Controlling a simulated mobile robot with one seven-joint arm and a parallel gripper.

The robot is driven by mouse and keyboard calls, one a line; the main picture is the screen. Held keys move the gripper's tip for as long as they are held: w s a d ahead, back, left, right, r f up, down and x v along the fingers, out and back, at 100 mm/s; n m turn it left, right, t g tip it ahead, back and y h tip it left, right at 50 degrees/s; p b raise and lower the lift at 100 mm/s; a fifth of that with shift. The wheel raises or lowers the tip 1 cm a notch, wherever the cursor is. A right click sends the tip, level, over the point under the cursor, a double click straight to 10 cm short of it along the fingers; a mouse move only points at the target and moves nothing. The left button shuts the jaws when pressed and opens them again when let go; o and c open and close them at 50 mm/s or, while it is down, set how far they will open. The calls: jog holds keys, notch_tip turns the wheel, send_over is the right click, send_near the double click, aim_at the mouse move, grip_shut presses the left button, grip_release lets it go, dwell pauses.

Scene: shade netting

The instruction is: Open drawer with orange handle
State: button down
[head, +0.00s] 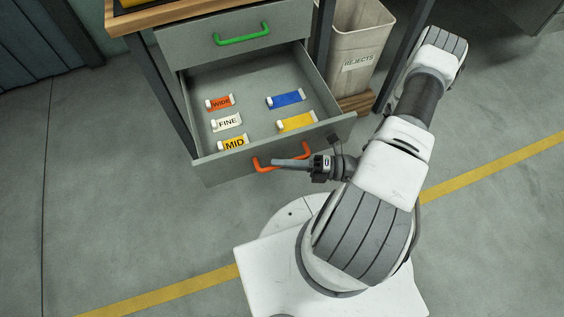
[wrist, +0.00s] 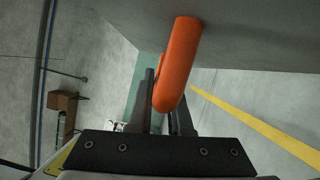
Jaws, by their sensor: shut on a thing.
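The drawer (head: 268,181) with the orange handle (head: 262,168) stands pulled out of the bench, its inside showing. Several small labelled pieces lie in it, among them an orange one marked WIDE (head: 221,102), a white one marked FINE (head: 228,122) and a yellow one marked MID (head: 234,143). My gripper (head: 275,162) is at the handle on the drawer's front. In the wrist view the orange handle (wrist: 178,65) passes between the two dark fingers (wrist: 162,105), and they are shut on it. Part of the handle is hidden behind the gripper in the head view.
Above is a shut drawer with a green handle (head: 242,36).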

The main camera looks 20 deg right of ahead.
jog(key=c, duration=0.8)
grip_release()
jog(key=shift+c, duration=0.2)
jog(key=shift+d, duration=0.15)
jog(key=p+v, duration=0.1)
jog(key=v, duration=0.6)
jog(key=shift+s+d, duration=0.1)
